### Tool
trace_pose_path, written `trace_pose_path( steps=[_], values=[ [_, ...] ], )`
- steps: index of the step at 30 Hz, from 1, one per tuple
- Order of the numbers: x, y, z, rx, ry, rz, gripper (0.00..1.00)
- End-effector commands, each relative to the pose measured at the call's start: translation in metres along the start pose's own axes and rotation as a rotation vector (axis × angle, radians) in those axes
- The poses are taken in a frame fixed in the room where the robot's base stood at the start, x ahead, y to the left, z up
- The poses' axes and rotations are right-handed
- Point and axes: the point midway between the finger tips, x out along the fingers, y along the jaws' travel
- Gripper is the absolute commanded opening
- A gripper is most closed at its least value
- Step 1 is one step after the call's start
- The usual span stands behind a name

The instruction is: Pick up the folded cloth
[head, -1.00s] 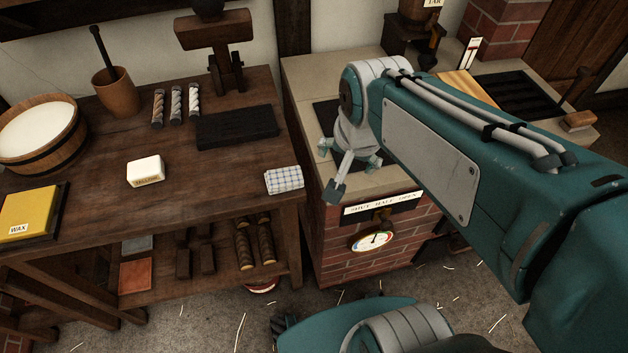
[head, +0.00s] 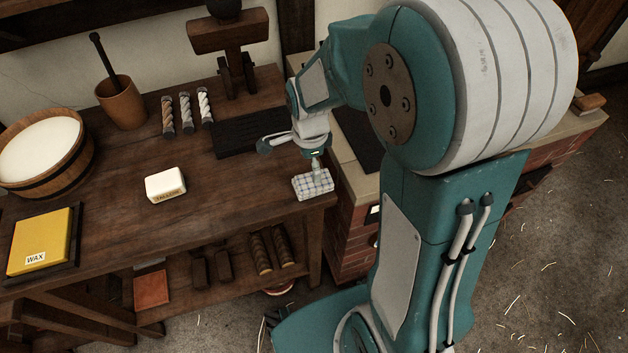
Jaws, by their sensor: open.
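The folded cloth (head: 313,186), white with a dark check, lies flat on the right front corner of the wooden bench (head: 230,215). My gripper (head: 290,159) is open, just above and behind the cloth. One finger reaches out to the left over the bench; another points down at the cloth's back edge. I cannot tell whether that finger touches the cloth. My arm hides much of the brick hearth to the right.
A block marked tallow (head: 165,186) sits left of the cloth. A dark tray (head: 245,138) lies behind my gripper. Farther left are rope samples (head: 186,113), a brown mortar (head: 121,103), a tub (head: 45,150) and yellow wax (head: 40,240). The bench's middle front is clear.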

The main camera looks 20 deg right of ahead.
Motion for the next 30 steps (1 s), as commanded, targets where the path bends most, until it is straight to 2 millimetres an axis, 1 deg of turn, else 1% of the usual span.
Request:
trace_pose_path(
  steps=[5, 9, 12, 15, 21, 22, 23, 24, 25, 26, 30],
  values=[
    [0.016, 0.002, 0.001, -0.002, 0.001, 0.002, 1.0],
    [0.038, 0.005, -0.001, -0.001, 0.001, 0.004, 1.0],
    [0.051, 0.004, -0.001, -0.002, 0.001, 0.003, 1.0],
    [0.057, 0.004, -0.002, -0.001, 0.0, -0.001, 1.0],
    [0.058, 0.003, -0.002, -0.002, 0.001, -0.002, 1.0],
    [0.058, 0.003, -0.002, -0.002, 0.001, -0.002, 0.96],
    [0.058, 0.003, -0.001, -0.002, 0.001, -0.002, 0.82],
    [0.058, 0.003, -0.001, -0.002, 0.001, -0.002, 0.64],
    [0.058, 0.003, -0.001, -0.002, 0.001, -0.002, 0.51],
    [0.058, 0.003, -0.001, -0.002, 0.001, -0.002, 0.42],
    [0.058, 0.004, -0.001, -0.002, 0.001, -0.001, 0.42]
  ],
)
